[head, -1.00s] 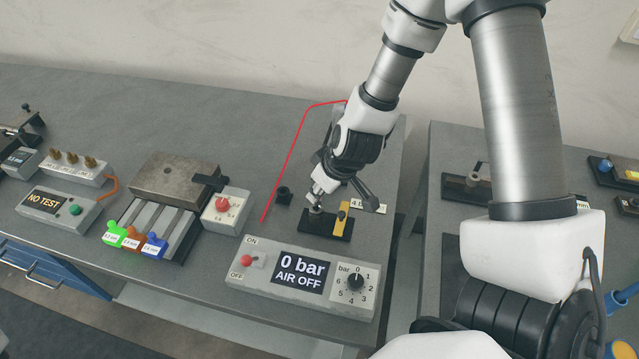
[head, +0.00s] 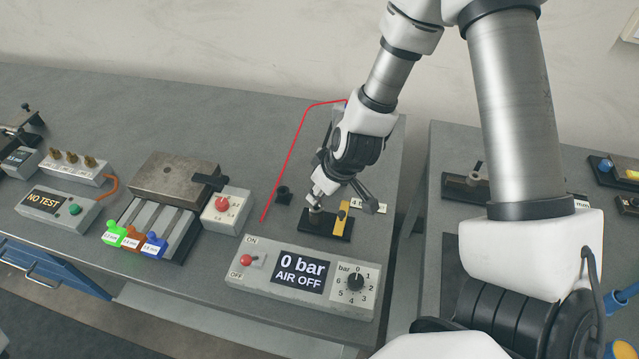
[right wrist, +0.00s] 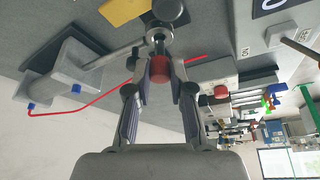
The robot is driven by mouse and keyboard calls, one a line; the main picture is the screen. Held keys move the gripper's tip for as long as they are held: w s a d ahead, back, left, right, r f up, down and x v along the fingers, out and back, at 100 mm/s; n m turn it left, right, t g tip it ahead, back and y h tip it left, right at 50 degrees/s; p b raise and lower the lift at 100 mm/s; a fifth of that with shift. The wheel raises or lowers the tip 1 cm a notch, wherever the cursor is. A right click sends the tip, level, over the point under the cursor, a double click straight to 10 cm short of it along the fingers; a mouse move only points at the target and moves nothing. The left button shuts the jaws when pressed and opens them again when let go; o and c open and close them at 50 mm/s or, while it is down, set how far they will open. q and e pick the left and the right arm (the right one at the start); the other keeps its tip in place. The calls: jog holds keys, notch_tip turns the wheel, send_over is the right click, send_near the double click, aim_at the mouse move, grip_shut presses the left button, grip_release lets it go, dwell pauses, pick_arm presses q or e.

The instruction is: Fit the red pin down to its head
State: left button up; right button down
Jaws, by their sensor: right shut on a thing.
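My right gripper (head: 316,202) is shut on the red pin (right wrist: 160,70), whose red body shows between the fingertips in the right wrist view. In that view the pin is right beside a metal ring (right wrist: 157,38) at the end of a grey rod; I cannot tell how far it sits in any hole. In the head view the fingertips are just above a small grey post on a black base plate (head: 327,228), and the gripper hides the pin. A yellow piece (head: 342,219) stands on the plate beside the post. My left gripper is not in view.
A control box (head: 303,286) reading "0 bar, AIR OFF" lies in front of the plate. A box with a red knob (head: 224,212) and a slotted fixture (head: 168,180) stand to the left. A thin red line (head: 290,160) runs along the table behind.

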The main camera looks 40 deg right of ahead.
jog(key=shift+f+b, duration=1.2)
jog(key=shift+f, duration=0.45)
jog(key=c, duration=0.9)
grip_release()
jog(key=shift+c, duration=0.2)
jog(key=shift+r, duration=0.1)
jog(key=shift+s+d+r, duration=0.1)
jog(key=shift+r, duration=0.35)
jog(key=a+v, duration=0.1)
jog(key=v, duration=1)
jog(key=shift+d, duration=0.4)
jog(key=shift+s, duration=0.1)
